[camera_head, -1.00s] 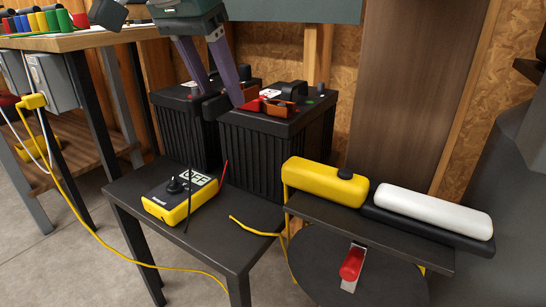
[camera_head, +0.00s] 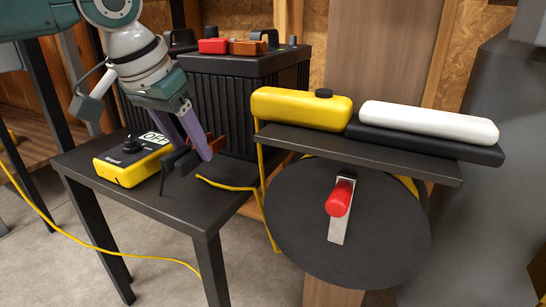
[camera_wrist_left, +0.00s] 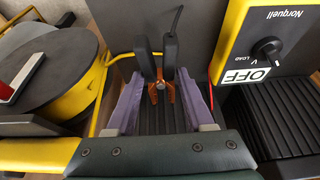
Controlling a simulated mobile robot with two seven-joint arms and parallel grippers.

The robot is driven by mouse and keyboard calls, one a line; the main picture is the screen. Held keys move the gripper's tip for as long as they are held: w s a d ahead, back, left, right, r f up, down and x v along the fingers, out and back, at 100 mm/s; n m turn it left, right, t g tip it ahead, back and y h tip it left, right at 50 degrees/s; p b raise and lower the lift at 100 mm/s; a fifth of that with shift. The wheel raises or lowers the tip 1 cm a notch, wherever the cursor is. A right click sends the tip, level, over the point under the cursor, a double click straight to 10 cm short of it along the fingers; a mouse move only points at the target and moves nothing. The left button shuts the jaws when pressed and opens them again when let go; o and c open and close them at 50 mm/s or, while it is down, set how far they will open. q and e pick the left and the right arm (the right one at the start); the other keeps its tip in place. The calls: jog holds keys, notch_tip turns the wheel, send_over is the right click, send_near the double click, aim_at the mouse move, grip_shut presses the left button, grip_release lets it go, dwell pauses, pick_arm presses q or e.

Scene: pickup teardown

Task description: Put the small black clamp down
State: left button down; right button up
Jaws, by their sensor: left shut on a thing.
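My left gripper (camera_head: 197,152) comes in from the upper left, pointing down over the small black table (camera_head: 205,205). It is shut on the small black clamp (camera_head: 170,160). In the left wrist view the clamp's two black handles (camera_wrist_left: 170,57) and copper-coloured jaws (camera_wrist_left: 162,92) show between the purple fingers (camera_wrist_left: 160,95). A black lead runs off the clamp. The clamp is just right of the yellow meter (camera_head: 125,170), low over the tabletop. I cannot tell whether it touches the table. My right gripper is in neither view.
The meter reads OFF. A black ribbed battery (camera_head: 255,100) stands behind the table. A shelf with a yellow case (camera_head: 300,108) and a white roll (camera_head: 428,122) stands to the right, above a round black disc (camera_head: 290,215).

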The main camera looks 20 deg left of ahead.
pick_arm(q)
notch_tip(320, 180, down, 4)
jog(key=b, duration=0.2)
jog(key=shift+f+b, duration=0.2)
jog(key=shift+b, duration=0.1)
jog(key=shift+r, duration=0.1)
jog(key=shift+c, duration=1.4)
grip_release()
